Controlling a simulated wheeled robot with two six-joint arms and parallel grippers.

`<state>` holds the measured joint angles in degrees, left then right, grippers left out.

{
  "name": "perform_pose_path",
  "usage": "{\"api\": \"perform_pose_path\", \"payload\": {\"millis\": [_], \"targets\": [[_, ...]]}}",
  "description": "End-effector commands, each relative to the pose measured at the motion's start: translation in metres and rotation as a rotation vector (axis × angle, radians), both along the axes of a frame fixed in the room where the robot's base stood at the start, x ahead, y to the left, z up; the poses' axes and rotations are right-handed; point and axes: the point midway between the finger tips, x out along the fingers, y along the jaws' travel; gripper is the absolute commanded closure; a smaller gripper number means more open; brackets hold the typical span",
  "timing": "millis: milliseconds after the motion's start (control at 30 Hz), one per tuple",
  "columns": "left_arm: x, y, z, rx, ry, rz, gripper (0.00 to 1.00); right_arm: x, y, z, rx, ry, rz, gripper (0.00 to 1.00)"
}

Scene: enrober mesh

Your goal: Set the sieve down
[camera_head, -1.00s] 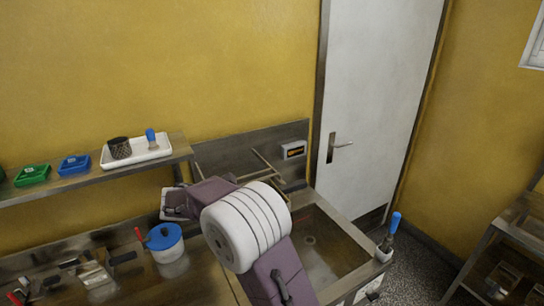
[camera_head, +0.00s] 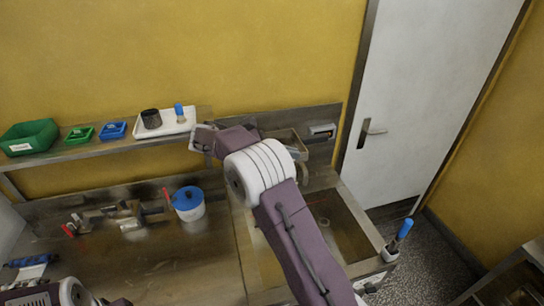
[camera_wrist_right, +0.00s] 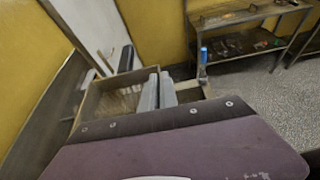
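The sieve is a shallow, square-framed box with a mesh bottom. In the head view its frame (camera_head: 287,143) shows behind my right wrist, above the back of the sink; my arm hides part of it. In the right wrist view the sieve (camera_wrist_right: 100,102) lies ahead and left of the fingers. My right gripper (camera_wrist_right: 158,90) has its two grey fingers close together at the sieve's frame, apparently shut on its wall. In the head view my right fingertips are hidden.
The steel sink (camera_head: 335,225) lies below and right of my right forearm. A blue-lidded pot (camera_head: 188,204) stands on the counter. The wall shelf (camera_head: 85,153) holds a white tray (camera_head: 180,125) and several bins. A blue-handled brush (camera_head: 403,230) stands at the sink's right corner.

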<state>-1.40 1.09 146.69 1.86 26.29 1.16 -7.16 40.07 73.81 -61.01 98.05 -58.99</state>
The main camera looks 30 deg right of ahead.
Motion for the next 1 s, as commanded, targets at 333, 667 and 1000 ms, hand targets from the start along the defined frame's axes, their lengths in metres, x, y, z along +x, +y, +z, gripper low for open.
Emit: {"api": "perform_pose_path", "payload": {"millis": [333, 667, 1000], "targets": [[0.0, 0.0, 0.047, 0.0, 0.0, 0.0, 0.54, 0.07, -0.011, -0.037, 0.0, 0.0, -0.001, 1.0], [0.0, 0.0, 0.057, 0.0, 0.0, 0.0, 0.54, 0.078, -0.012, -0.052, 0.0, 0.004, 0.001, 1.0], [0.0, 0.0, 0.069, 0.0, 0.0, 0.0, 0.54, 0.078, -0.012, -0.087, 0.0, -0.001, 0.0, 1.0]]}}
